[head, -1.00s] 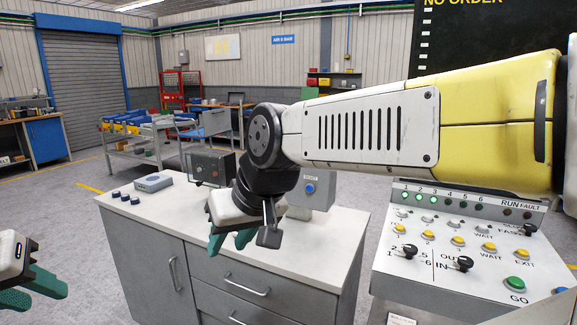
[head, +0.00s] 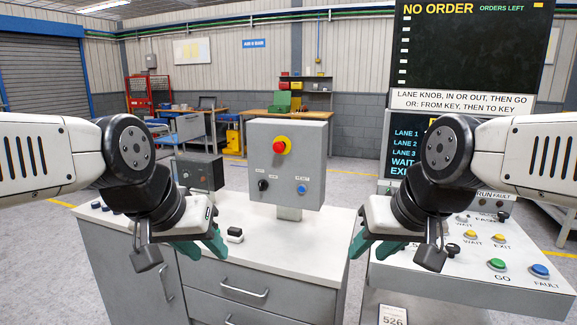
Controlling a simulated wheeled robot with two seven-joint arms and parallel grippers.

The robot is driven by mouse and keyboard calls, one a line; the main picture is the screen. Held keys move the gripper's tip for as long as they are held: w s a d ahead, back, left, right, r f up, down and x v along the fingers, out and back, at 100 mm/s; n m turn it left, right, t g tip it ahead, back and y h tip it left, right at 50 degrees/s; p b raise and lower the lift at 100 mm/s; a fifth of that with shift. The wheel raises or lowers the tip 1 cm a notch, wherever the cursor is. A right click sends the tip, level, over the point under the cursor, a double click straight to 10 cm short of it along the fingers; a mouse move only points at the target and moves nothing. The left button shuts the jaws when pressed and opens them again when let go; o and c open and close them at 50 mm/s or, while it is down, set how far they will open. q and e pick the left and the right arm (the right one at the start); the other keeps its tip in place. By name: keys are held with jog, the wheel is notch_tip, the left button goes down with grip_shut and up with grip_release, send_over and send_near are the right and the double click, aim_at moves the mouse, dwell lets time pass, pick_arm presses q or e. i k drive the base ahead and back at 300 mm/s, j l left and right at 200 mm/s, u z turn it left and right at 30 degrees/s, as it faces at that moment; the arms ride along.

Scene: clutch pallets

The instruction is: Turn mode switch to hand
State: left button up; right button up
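A grey control box (head: 313,150) stands on a short post at the back of the white-topped cabinet. A black rotary knob (head: 263,185), which appears to be the mode switch, is at the lower left of its face. Its small labels and exact pointer direction are too small to read. My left gripper (head: 203,249) is in front of the box and left of it, green fingers apart and empty. My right gripper (head: 373,249) is to the right of the box, green fingers apart and empty. Neither touches the box.
A red mushroom button (head: 280,146) and a blue button (head: 302,188) share the box face. A dark box (head: 203,172) stands left. A small black-and-white item (head: 235,235) lies on the cabinet top (head: 285,246). A sloped button console (head: 470,268) is at the right.

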aim_at(262, 184)
jog(key=k+j+u, duration=0.1)
jog(key=u, duration=0.25)
jog(key=j+u, duration=0.65)
jog(key=k+l, duration=0.05)
